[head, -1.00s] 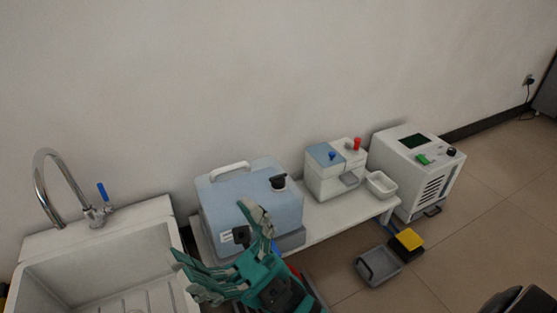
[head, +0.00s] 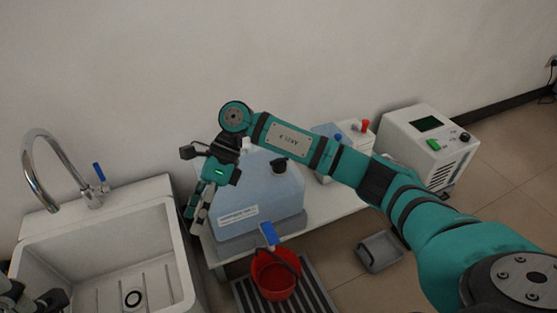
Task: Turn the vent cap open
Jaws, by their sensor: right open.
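The pale blue tank (head: 262,198) stands on a low white bench. The black cap (head: 279,166) sits on its top, toward the right, and is likely the vent cap; I cannot tell how far it is turned. My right arm crosses above the tank from the right, hiding part of its top and most of its white handle. My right gripper (head: 197,207) is open, points down at the tank's left side, and is away from the black cap. I see nothing held in it. Part of my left gripper (head: 34,302) shows in the bottom left corner; its jaws are unclear.
A sink (head: 95,226) with a tap is at the left. A blue lever (head: 268,233) shows at the tank's front, above a red bucket (head: 273,280) on a striped mat. A grey tray (head: 380,252) lies on the floor. White machines stand right, partly behind my arm.

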